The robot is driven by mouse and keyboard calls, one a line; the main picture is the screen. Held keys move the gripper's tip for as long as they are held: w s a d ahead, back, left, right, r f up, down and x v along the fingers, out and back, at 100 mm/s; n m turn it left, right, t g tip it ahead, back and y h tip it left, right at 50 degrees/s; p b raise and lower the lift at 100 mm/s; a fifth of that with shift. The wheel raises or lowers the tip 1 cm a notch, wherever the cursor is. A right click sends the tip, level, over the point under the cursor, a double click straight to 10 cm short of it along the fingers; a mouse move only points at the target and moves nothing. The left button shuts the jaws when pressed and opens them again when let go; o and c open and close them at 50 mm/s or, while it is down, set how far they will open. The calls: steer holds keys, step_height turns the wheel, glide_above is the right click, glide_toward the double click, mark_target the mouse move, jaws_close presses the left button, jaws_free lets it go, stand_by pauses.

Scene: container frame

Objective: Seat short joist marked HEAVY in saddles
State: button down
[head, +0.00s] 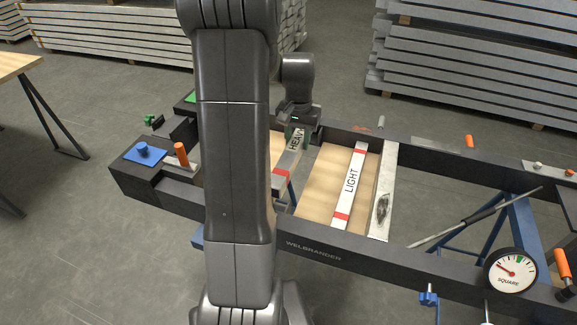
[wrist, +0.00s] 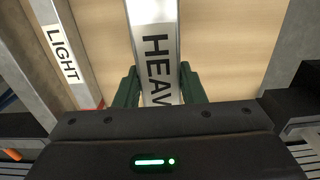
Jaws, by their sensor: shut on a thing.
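The short grey joist marked HEAVY (head: 291,150) is partly hidden behind my arm in the head view. In the wrist view the joist (wrist: 152,25) runs up between the green fingers of my gripper (wrist: 158,88). My gripper (head: 297,128) is shut on it near its far end, close to the far dark rail. A red band shows towards its near end. The joist marked LIGHT (head: 351,185) lies to its right, across a wooden board. I cannot make out the saddles, nor whether the HEAVY joist touches anything below.
The dark frame's near rail (head: 370,260) and far rail (head: 440,155) bound the work area. A grey crosspiece (head: 384,190) spans them. A wooden board (head: 318,185) lies between. A round gauge (head: 511,270) sits at the near right, and a long bar rests right of the crosspiece.

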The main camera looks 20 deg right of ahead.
mark_target(298, 138)
steer(key=f, duration=0.4)
steer(key=shift+d+f, duration=0.15)
steer(key=shift+d, duration=0.05)
steer(key=shift+f, duration=2.05)
steer(key=shift+f+b, duration=0.1)
steer(key=shift+b, duration=0.2)
steer(key=c, duration=0.9)
jaws_free()
steer(key=shift+a, duration=0.1)
step_height(298, 138, up, 12)
steer(key=shift+r+p, duration=0.1)
steer(key=shift+p, duration=0.35)
